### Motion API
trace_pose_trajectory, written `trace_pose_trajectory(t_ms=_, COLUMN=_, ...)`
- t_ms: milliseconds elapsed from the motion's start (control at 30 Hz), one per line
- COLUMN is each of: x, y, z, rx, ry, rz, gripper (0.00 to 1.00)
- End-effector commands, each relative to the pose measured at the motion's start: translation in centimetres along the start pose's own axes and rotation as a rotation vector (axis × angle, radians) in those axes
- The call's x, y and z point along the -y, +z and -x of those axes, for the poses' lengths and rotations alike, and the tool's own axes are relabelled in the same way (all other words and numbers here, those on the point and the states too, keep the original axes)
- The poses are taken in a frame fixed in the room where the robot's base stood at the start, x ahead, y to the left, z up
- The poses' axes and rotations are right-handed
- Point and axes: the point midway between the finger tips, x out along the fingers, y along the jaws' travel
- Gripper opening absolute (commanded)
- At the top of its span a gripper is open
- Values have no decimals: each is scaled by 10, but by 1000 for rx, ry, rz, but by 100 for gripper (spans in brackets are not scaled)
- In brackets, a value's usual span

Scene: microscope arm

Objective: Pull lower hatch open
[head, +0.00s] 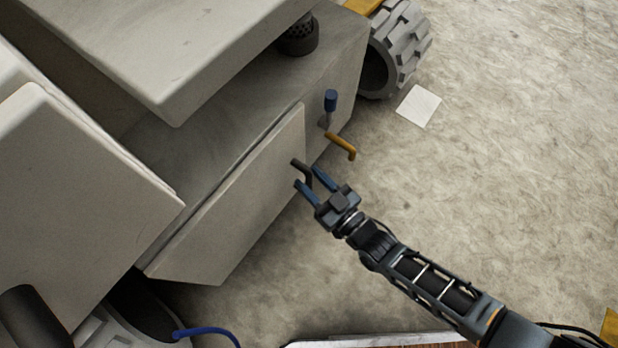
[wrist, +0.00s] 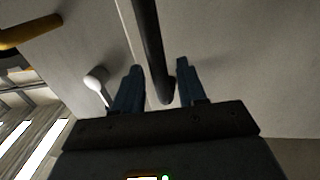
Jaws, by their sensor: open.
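The lower hatch (head: 235,190) is a pale grey panel on the side of the large grey body. Its upper edge stands slightly off the body, with a narrow dark gap. A dark bent handle (head: 302,169) sticks out near the hatch's right end. My gripper (head: 309,182) is open at this handle. In the wrist view the dark handle bar (wrist: 150,50) runs down between my two blue fingers (wrist: 155,85), with visible space on both sides. Whether a finger touches it I cannot tell.
A yellow bent handle (head: 341,145) and a blue-topped lever (head: 330,103) stick out just right of the hatch. A treaded wheel (head: 398,50) and a white square (head: 419,106) lie beyond. A large panel (head: 80,200) juts out at left. The sandy floor at right is open.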

Motion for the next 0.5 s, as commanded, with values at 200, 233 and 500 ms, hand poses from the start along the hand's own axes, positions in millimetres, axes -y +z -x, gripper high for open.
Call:
trace_pose_trajectory(t_ms=200, x=1, y=0, z=-12, rx=0, ry=-1, rz=0, gripper=41)
trace_pose_trajectory(t_ms=233, x=1, y=0, z=-12, rx=0, ry=0, rz=0, gripper=41)
trace_pose_trajectory(t_ms=500, x=0, y=0, z=-12, rx=0, ry=0, rz=-1, gripper=40)
